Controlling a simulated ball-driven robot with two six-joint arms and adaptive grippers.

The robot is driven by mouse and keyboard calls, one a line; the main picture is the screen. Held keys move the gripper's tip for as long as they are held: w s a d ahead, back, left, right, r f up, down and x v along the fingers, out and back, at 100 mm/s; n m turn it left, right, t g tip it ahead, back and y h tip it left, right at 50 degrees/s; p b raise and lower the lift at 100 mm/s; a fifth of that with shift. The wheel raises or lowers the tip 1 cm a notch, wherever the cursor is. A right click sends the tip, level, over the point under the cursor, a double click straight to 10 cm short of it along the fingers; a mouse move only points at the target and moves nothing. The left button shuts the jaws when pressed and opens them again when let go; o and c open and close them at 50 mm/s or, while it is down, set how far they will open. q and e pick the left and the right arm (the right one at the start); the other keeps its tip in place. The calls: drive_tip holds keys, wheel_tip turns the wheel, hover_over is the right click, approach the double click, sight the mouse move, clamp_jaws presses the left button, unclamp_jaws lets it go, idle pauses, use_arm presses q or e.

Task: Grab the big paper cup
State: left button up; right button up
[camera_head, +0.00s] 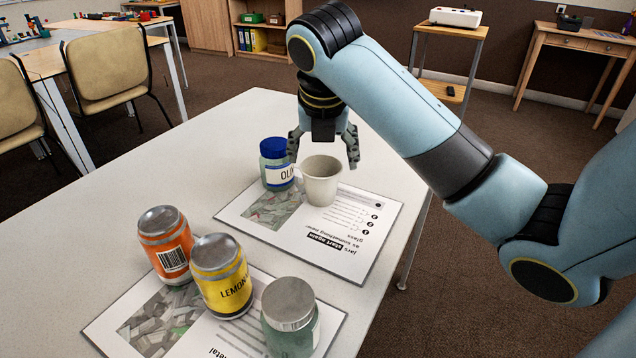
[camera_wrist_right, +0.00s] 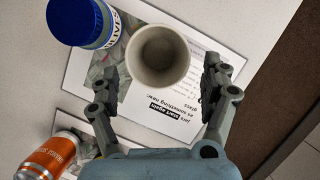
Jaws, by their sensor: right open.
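A cream-coloured cup (camera_head: 321,182) stands upright on the far printed sheet. A small handle-like shape shows at its left side, but I cannot tell its form clearly. In the right wrist view the cup (camera_wrist_right: 158,56) shows from above, open and empty inside. My right gripper (camera_head: 323,150) points down above and just behind the cup. It is open, with one finger to each side. In the wrist view the open right gripper (camera_wrist_right: 165,62) has the cup between its fingertips, with a gap on the right; contact on the left is unclear. My left gripper is out of view.
A blue-lidded jar (camera_head: 276,165) stands close to the cup's left on the far sheet (camera_head: 345,240). An orange can (camera_head: 165,245), a yellow can (camera_head: 222,278) and a grey-lidded jar (camera_head: 290,320) stand nearer. The white table (camera_head: 110,230) is clear at left; its edge is at right.

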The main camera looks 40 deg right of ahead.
sight(321, 169)
drive_tip(key=b+x, duration=0.1)
drive_tip(key=x, duration=0.4)
drive_tip(key=shift+w+a+f+b, duration=0.1)
drive_tip(key=shift+w+f+b, duration=0.05)
drive_tip(key=shift+b, duration=0.2)
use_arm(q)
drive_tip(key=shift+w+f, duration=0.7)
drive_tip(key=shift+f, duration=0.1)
use_arm(e)
drive_tip(key=shift+c, duration=0.3)
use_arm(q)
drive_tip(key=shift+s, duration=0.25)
use_arm(e)
drive_tip(key=c, duration=0.4)
drive_tip(key=shift+c, duration=0.2)
